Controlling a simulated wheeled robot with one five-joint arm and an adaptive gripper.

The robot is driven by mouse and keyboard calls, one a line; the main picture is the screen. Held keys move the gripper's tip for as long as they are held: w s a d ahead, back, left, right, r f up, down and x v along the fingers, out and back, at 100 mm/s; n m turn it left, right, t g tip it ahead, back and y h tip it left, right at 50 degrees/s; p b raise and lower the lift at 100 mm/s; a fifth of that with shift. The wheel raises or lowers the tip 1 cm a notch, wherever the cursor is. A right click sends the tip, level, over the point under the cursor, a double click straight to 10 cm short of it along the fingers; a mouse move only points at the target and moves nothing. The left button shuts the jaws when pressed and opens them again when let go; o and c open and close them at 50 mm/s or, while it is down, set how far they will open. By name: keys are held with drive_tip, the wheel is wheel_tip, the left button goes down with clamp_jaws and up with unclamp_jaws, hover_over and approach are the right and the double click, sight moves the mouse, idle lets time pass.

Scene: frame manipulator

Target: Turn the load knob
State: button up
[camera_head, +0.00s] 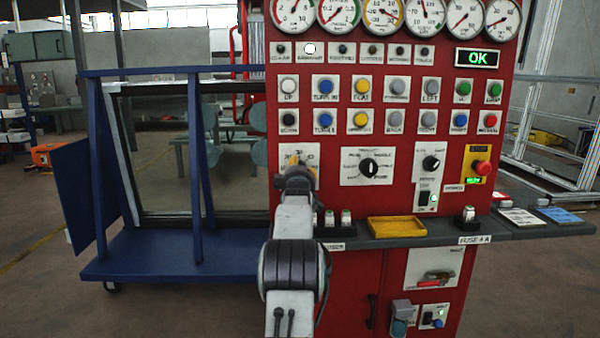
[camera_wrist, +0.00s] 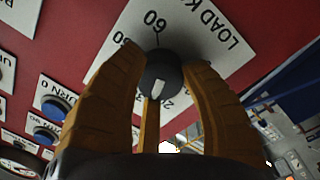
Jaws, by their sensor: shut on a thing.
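The load knob (camera_wrist: 160,74) is a round dark knob with a white pointer mark. It sits on a white plate (camera_wrist: 195,22) with "LOAD K", "60" and other numbers, seen turned over in the wrist view. My gripper (camera_wrist: 159,62) has yellow-brown fingers closed around the knob, one on each side and one below in the picture. In the head view, my gripper (camera_head: 298,168) is at the left part of the red panel, in front of the load knob's white plate (camera_head: 311,151). The knob itself is hidden there by my gripper and arm.
The red panel (camera_head: 330,185) carries gauges, several buttons, a black selector knob (camera_head: 369,169), a smaller knob (camera_head: 431,163) and a red stop button (camera_head: 482,168). A grey shelf (camera_head: 450,231) with a yellow tray (camera_head: 396,227) juts out below. A blue frame cart (camera_head: 160,262) stands left.

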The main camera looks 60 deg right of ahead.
drive_tip(key=o, duration=1)
drive_tip(key=shift+w+a+r, duration=0.15)
drive_tip(key=shift+w+a, duration=0.05)
drive_tip(key=shift+w, duration=0.15)
drive_tip(key=shift+o, duration=1)
drive_tip(key=shift+s+d, duration=0.1)
drive_tip(key=shift+s, duration=0.15)
drive_tip(key=v, duration=1.2)
